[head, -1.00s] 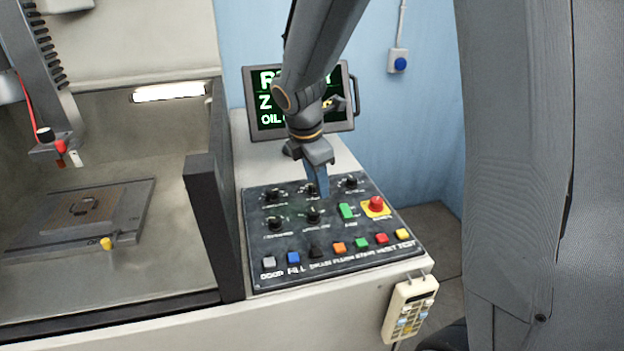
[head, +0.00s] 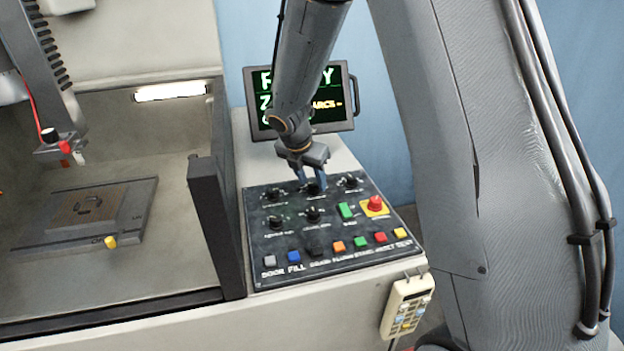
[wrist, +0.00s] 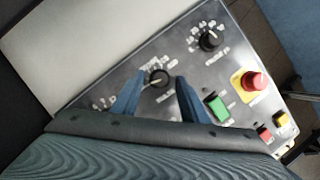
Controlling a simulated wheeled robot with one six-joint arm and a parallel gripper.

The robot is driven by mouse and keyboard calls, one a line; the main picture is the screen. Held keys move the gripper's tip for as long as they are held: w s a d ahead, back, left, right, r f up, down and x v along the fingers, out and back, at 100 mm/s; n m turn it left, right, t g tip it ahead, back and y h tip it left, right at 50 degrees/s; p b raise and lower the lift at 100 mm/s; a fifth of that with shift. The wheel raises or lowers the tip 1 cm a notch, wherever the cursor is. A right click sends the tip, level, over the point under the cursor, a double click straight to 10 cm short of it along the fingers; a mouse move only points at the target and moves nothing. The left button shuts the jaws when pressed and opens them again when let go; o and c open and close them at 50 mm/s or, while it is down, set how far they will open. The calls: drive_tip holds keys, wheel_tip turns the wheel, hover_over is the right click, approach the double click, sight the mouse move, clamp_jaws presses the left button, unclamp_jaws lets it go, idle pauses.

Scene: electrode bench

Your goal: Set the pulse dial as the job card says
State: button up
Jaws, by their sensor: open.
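My gripper (head: 311,185) is open over the dark control panel (head: 345,238), pointing down. Its two blue fingers stand on either side of the top-row middle dial (head: 314,189). In the wrist view this black dial (wrist: 158,77), with a pale pointer line, shows between the spread fingertips (wrist: 158,97). I cannot tell whether the fingers touch it. Another top-row dial (head: 351,181) is to its right and one (head: 274,194) to its left. Two more dials, a left one (head: 276,222) and a middle one (head: 313,214), sit below. Dial labels are too small to read, and no job card is identifiable.
A red emergency button (head: 375,203) on yellow and a green switch (head: 346,210) lie right of the dials. Several coloured buttons line the panel's front. A screen (head: 336,118) stands behind, partly hidden by my arm. A keypad pendant (head: 407,305) hangs at the front edge.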

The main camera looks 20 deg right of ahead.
drive_tip(key=shift+f, duration=0.2)
drive_tip(key=shift+d, duration=0.1)
clamp_jaws()
